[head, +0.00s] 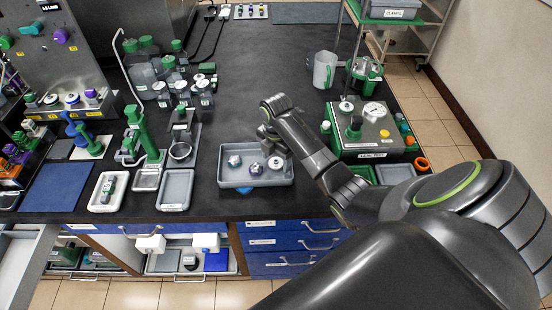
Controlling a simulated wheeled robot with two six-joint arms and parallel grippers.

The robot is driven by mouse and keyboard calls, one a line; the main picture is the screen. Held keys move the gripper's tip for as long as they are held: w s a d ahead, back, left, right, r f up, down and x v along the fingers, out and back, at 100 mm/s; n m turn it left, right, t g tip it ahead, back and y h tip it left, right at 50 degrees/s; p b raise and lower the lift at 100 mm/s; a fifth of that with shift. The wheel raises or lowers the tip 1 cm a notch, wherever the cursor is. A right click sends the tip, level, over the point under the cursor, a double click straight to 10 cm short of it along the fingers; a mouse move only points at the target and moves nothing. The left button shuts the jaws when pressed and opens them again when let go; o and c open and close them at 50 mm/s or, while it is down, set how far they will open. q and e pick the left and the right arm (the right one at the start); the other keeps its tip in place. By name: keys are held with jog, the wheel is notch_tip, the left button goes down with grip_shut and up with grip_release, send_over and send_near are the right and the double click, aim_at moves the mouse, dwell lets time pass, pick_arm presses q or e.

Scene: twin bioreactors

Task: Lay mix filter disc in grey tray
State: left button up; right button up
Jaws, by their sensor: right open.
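A grey tray (236,184) stands near the front edge of the dark bench, in the middle of the view. In it sit a silver piece with a green mark (235,161), a small purple-topped piece (256,169) and a pale round piece (276,163) at the right. The pale round piece may be the mix filter disc; I cannot tell for sure. My right gripper (269,139) is open over the tray's back edge, just behind the pale piece. Whether it touches anything is hidden by its own wrist. My left gripper is out of view.
A shallow light grey tray (176,190) and a white tray (90,205) holding a green-marked item lie to the left. Bottles and a green stand (147,135) are behind them. A green-and-steel unit (372,132) stands right of my arm. The bench behind the tray is clear.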

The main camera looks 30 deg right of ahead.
aim_at(276, 161)
notch_tip(276, 161, up, 6)
jog(key=shift+f, duration=0.25)
notch_tip(276, 161, up, 6)
jog(key=p, duration=0.5)
